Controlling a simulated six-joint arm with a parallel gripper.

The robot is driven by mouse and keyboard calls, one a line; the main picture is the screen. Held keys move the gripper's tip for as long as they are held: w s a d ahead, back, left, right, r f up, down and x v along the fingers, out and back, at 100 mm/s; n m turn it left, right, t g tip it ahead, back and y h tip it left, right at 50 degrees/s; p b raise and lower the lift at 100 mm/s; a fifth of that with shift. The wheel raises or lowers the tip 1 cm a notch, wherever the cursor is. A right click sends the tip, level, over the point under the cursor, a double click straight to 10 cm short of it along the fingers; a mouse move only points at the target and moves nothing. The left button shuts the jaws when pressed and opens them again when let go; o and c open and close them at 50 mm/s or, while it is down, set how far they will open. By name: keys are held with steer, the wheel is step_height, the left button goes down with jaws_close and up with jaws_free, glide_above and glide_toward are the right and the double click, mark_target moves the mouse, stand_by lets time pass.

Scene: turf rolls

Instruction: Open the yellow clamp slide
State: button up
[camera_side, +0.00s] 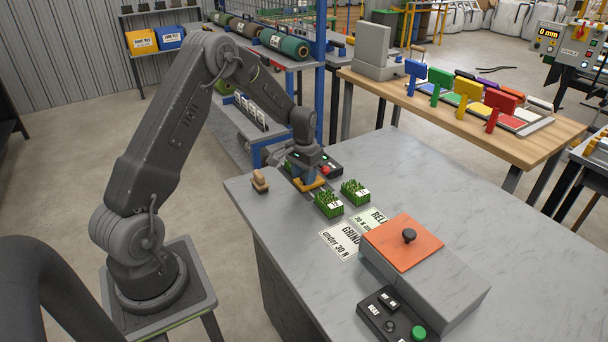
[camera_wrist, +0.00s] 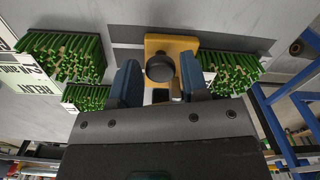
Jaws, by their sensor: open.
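The yellow clamp slide (camera_wrist: 183,45) carries a round black knob (camera_wrist: 160,67) and lies over a dark flat strip on the bench. In the side view the yellow slide (camera_side: 312,185) shows just below my gripper (camera_side: 304,172), which partly covers it. My gripper (camera_wrist: 160,80) is open in the wrist view. Its two blue fingers stand to the left and right of the knob, with visible gaps. I cannot tell whether the fingertips are low enough to be level with the knob.
Green turf pieces (camera_side: 328,203) (camera_side: 355,191) sit close to the slide. Another turf piece (camera_wrist: 232,66) is right of my fingers. Labels, a grey box with an orange lid (camera_side: 403,243) and a button panel (camera_side: 390,315) stand nearer. The bench's right side (camera_side: 480,200) is clear.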

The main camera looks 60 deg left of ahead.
steer(key=shift+f, duration=0.1)
steer(key=shift+c, duration=0.2)
jaws_close()
steer(key=shift+d, duration=1.45)
steer(key=shift+o, duration=0.2)
jaws_free()
step_height(320, 180, up, 14)
